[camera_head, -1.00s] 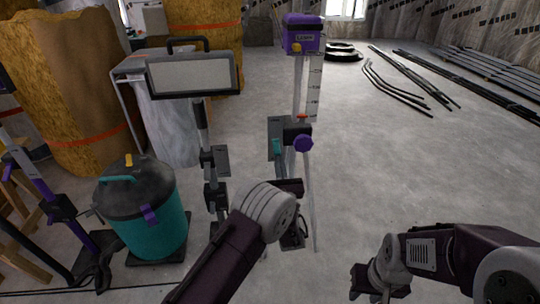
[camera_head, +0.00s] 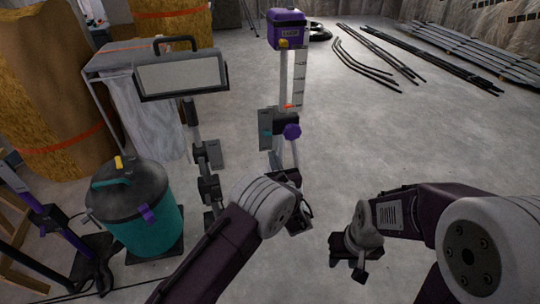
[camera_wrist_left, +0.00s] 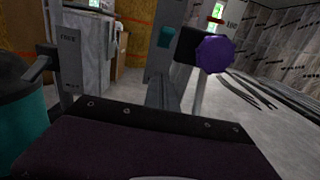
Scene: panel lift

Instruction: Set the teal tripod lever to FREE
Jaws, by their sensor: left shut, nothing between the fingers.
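The teal lever (camera_head: 266,135) sits on a grey plate (camera_head: 266,117) on the tripod post below the purple laser unit (camera_head: 286,29). A purple knob (camera_head: 292,131) is just right of it. In the left wrist view the teal lever (camera_wrist_left: 167,36) shows small against its plate, with the purple knob (camera_wrist_left: 215,53) to the right. Its setting is not readable. My left gripper (camera_head: 289,178) is shut and empty below the lever, partly hidden by my wrist. My right gripper (camera_head: 350,258) hangs low over the floor at right; its fingers are unclear.
A work lamp (camera_head: 182,76) on a stand is left of the tripod; a plate reading FREE (camera_wrist_left: 69,40) shows at left in the wrist view. A teal vacuum drum (camera_head: 142,225) stands at lower left. Bars (camera_head: 440,60) lie at back right. The floor right of the tripod is clear.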

